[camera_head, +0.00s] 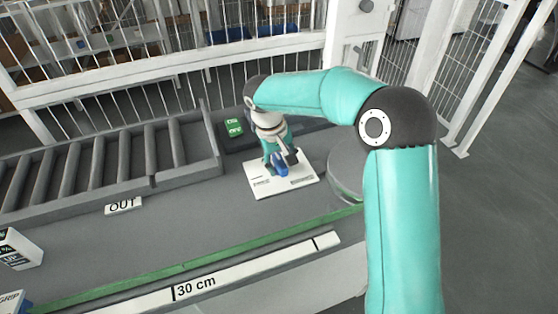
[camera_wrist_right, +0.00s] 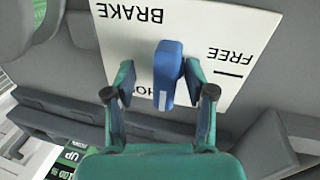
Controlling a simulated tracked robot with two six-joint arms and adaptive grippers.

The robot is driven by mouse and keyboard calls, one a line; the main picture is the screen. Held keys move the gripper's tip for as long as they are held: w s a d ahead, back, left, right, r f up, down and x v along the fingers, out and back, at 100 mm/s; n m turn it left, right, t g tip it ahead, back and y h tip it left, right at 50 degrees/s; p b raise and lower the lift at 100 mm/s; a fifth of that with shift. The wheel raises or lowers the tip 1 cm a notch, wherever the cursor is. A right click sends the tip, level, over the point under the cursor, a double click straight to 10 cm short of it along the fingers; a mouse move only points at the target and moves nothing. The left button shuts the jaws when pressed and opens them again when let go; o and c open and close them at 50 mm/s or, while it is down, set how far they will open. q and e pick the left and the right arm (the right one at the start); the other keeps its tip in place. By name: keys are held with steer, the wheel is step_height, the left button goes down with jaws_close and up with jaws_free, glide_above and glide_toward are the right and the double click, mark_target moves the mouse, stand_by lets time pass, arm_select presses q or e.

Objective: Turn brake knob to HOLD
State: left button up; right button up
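The blue brake knob (camera_head: 281,170) stands on a white plate (camera_head: 300,184) on the grey bench. In the right wrist view the knob (camera_wrist_right: 167,72) has a pale stripe at its near end. The plate (camera_wrist_right: 110,35) reads BRAKE and FREE upside down, and a partly hidden label begins with HO. My right gripper (camera_head: 280,160) is down over the plate. In the wrist view its two fingers (camera_wrist_right: 161,76) are apart, one on each side of the knob. A gap shows on the left; the right finger is very close, and contact cannot be told. My left gripper is not in view.
A white fence (camera_head: 180,60) stands behind. The bench front is mostly clear.

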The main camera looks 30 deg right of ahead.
mark_target(282, 166)
steer(key=shift+a, duration=0.2)
steer(key=shift+r, duration=0.15)
steer(key=shift+s+a+r+p, duration=0.1)
steer(key=shift+s+r+p, duration=0.2)
steer(key=shift+r+p, duration=0.95)
steer(key=shift+s+a+r+p, duration=0.1)
steer(key=shift+s+r+p, duration=0.15)
steer(key=shift+r+p, duration=0.9)
steer(key=shift+s+a+r+p, duration=0.1)
steer(key=shift+s+r+p, duration=0.35)
steer(key=shift+r, duration=1.45)
steer(key=shift+w, duration=0.15)
steer(key=shift+f, duration=0.1)
